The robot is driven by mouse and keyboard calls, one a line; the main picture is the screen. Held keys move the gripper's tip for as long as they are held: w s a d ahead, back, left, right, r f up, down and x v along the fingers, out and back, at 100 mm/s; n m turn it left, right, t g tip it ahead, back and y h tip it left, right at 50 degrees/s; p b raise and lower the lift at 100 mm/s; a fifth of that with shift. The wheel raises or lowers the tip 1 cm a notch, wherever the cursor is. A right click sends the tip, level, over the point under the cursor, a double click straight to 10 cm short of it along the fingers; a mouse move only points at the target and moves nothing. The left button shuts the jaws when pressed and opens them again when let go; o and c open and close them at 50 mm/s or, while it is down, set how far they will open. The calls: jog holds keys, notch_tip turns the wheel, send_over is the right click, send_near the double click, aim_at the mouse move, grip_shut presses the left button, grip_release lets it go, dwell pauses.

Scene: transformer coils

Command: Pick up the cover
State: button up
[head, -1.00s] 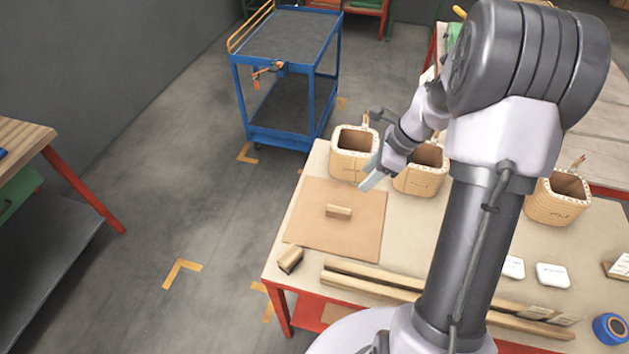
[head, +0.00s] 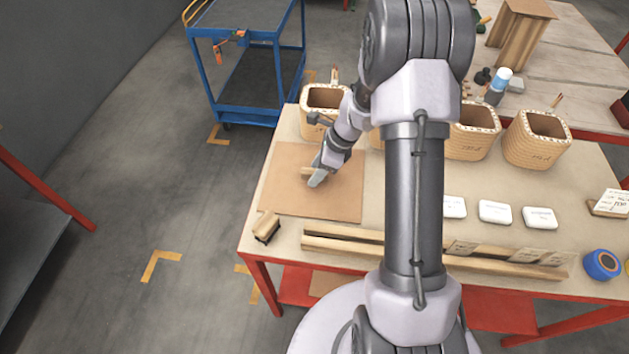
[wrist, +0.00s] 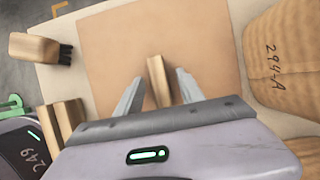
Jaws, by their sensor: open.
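The cover looks to be the short tan wooden piece (head: 307,170) on the brown square sheet (head: 290,200) at the left of the table. In the wrist view this piece (wrist: 158,80) lies between the two fingers, with a gap visible on each side. My gripper (wrist: 161,76) is open around it, and I cannot tell how far the fingertips are above the sheet. In the head view my gripper (head: 317,178) partly hides the piece.
Several woven coils (head: 537,140) stand along the table's back. A brush-like wooden block (head: 267,227) lies at the front left, and long wooden bars (head: 335,240) run along the front edge. White blocks (head: 497,212) and a blue roll (head: 602,264) are at right. A blue cart (head: 247,70) stands behind.

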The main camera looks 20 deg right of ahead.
jog(key=shift+r, duration=0.15)
grip_shut()
dwell(1.2)
